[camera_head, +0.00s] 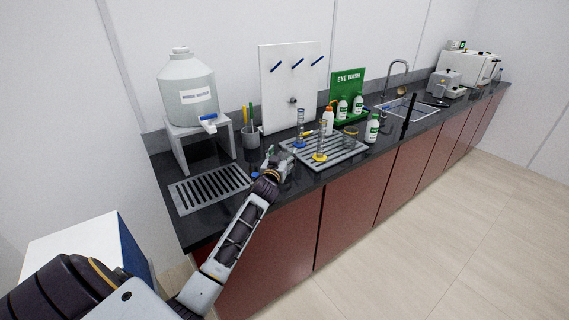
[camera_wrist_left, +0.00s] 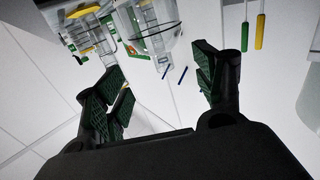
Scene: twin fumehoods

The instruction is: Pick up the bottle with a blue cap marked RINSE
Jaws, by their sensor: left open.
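My left gripper (camera_head: 278,158) is at the front of the black counter, left of the slatted grey rack. Its open fingers, with nothing held between them, show in the left wrist view (camera_wrist_left: 158,82). A small blue spot (camera_head: 255,176) shows beside the gripper in the head view; I cannot tell whether it is a cap. I cannot make out a bottle marked RINSE. A white bottle with a green label (camera_head: 372,128) stands at the rack's right end. An orange-topped bottle (camera_head: 327,121) stands behind the rack. My right gripper is not in view.
The rack (camera_head: 345,155) carries glassware, including a yellow-based cylinder (camera_head: 320,143). A large carboy (camera_head: 188,88) stands on a grey stand at left, beside a pen cup (camera_head: 250,138). A grille (camera_head: 208,190) lies at the front left. The green eye wash station (camera_head: 347,90) is behind.

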